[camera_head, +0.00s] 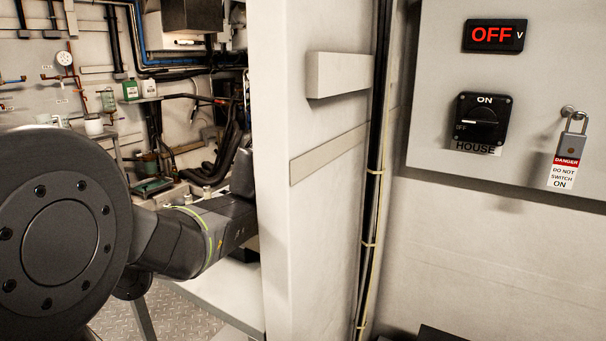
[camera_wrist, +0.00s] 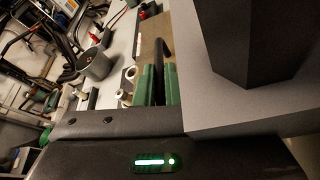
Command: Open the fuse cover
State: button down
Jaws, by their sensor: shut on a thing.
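A grey box-like part with a darker faceted block on it, which looks like the fuse cover (camera_wrist: 275,112), fills the upper right of the wrist view, very close to the camera. My gripper (camera_wrist: 155,140) shows along the bottom of that view as a dark body with a lit green strip. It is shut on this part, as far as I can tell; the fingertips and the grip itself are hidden. In the head view my arm reaches right to the edge of a white upright panel, and its end is partly hidden there. Fuses are not clearly visible.
The white upright panel (camera_head: 300,230) stands close beside my arm. A rotary switch (camera_head: 482,122), an OFF display (camera_head: 493,35) and a padlock with a danger tag (camera_head: 571,150) are on the right wall. A grey pot (camera_wrist: 95,63) and green blocks (camera_wrist: 148,85) show beyond my gripper.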

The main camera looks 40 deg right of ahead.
jog(key=c, duration=1.8)
grip_release()
jog(key=shift+w+a+f, duration=0.1)
jog(key=shift+w+f, duration=0.1)
jog(key=shift+f, duration=0.05)
jog(key=shift+s+r, duration=0.1)
jog(key=shift+r, duration=0.1)
jog(key=shift+s+a+r, duration=0.15)
jog(key=shift+a, duration=0.2)
jog(key=p+v, duration=0.4)
jog(key=v, duration=0.7)
jog(key=shift+a+r, duration=0.15)
jog(key=shift+a, duration=0.2)
jog(key=shift+s+a, duration=0.35)
jog(key=shift+a, duration=0.2)
jog(key=shift+c, duration=0.2)
